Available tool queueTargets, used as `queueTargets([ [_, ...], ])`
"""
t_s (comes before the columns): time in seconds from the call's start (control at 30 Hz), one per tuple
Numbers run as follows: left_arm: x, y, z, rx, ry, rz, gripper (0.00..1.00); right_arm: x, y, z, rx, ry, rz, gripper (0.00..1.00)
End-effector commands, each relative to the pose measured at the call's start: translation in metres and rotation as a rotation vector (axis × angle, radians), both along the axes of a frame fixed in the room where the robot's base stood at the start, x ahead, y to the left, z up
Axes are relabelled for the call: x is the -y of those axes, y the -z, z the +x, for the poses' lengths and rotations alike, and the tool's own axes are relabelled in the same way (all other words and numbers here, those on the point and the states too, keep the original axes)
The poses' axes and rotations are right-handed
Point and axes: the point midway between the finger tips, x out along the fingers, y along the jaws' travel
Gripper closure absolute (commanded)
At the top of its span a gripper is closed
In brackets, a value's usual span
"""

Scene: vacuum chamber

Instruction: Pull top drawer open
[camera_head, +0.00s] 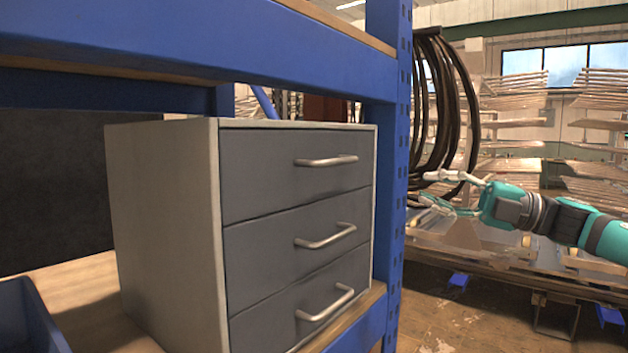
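A small cabinet with grey fronts and light sides (168,205) stands on a wooden shelf. Its top drawer (270,175) is closed, flush with the two drawers below, and has a silver bar handle (326,161). My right gripper (425,188) is to the right of the cabinet, beyond the blue rack post, pointing left. Its two fingers are spread apart with nothing between them, and it does not touch the handle. My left gripper is not in view.
A blue rack post (388,190) stands between the cabinet and my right gripper. A blue shelf beam (200,45) runs above the cabinet. A blue bin (30,315) sits at the lower left. Dark coiled hoses (437,100) hang behind my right gripper.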

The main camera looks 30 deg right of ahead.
Motion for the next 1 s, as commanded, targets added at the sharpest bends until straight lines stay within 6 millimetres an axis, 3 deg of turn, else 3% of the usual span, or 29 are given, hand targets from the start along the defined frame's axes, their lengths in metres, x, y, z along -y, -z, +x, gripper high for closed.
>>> queueTargets([
  [0.03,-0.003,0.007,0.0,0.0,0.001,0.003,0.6,-0.006,-0.005,-0.019,0.013,-0.012,-0.031,0.79],
  [0.1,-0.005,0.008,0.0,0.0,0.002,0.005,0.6,-0.013,-0.013,-0.035,0.023,-0.028,-0.052,0.79],
  [0.27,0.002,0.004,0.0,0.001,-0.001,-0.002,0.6,-0.024,-0.021,-0.043,0.031,-0.044,-0.07,0.79],
  [0.5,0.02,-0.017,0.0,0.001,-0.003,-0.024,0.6,-0.054,-0.032,-0.013,0.028,-0.048,-0.068,0.79],
  [1.0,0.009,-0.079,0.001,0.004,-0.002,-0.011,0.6,-0.121,-0.048,0.055,0.025,-0.043,-0.065,0.79],
])
